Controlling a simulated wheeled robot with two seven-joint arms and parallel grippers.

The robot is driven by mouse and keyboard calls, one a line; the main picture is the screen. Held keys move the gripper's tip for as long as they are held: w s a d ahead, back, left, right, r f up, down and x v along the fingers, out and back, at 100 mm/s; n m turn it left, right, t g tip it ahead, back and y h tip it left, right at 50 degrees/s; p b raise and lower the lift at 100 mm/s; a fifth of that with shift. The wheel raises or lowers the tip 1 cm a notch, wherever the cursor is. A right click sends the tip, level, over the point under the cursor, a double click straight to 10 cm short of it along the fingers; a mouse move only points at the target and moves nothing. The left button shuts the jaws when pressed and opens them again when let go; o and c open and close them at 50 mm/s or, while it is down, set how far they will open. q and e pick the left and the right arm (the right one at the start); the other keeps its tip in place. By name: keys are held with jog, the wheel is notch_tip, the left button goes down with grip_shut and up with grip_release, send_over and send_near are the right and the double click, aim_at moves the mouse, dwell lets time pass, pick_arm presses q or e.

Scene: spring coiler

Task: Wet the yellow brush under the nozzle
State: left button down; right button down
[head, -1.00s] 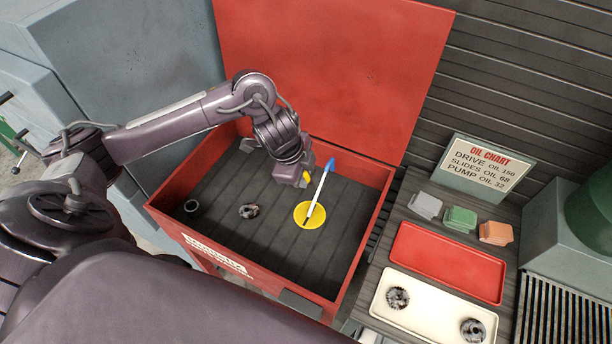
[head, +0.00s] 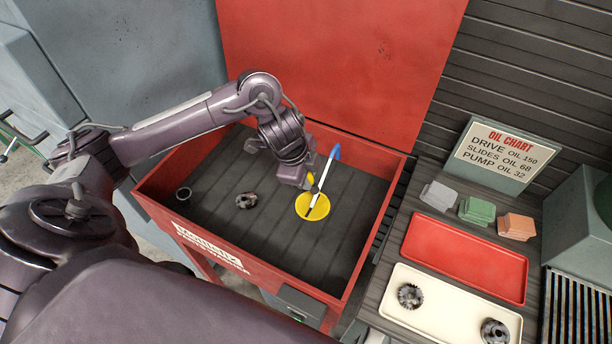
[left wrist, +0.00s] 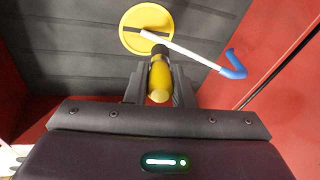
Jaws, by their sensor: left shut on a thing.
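The yellow brush (left wrist: 160,80) is between the fingers of my left gripper (left wrist: 160,84), which is shut on it; in the head view only a bit of yellow shows at the fingertips. My left gripper also shows in the head view (head: 303,182), low inside the red washer box. The nozzle is a white tube with a blue end (head: 327,170), leaning up from a yellow round disc (head: 312,207) on the box floor. In the left wrist view the brush's dark far end is close to the white tube (left wrist: 185,52) and the disc; contact cannot be told. My right gripper is not in view.
The red box (head: 345,300) has raised walls and an upright lid (head: 340,60). To the right are a red tray (head: 465,260), a cream tray (head: 440,318) with gears, and coloured blocks (head: 477,210).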

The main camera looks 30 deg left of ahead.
aim_at(310, 178)
pick_arm(q)
jog(key=shift+f+b, duration=0.4)
jog(key=shift+f, duration=0.3)
jog(key=shift+w+f+b, duration=0.45)
jog(key=shift+w+f, duration=0.3)
jog(key=shift+w+f+b, duration=0.3)
jog(key=shift+w+f, duration=0.2)
jog(key=shift+f, duration=0.05)
jog(key=shift+a, duration=0.1)
jog(key=shift+s+r+p, duration=0.3)
jog(key=shift+r+p, duration=0.3)
jog(key=shift+p, duration=0.15)
jog(key=s+r+p, duration=0.2)
jog(key=r+p, duration=0.1)
jog(key=p, duration=0.1)
jog(key=shift+s, duration=0.3)
jog(key=shift+f, duration=0.1)
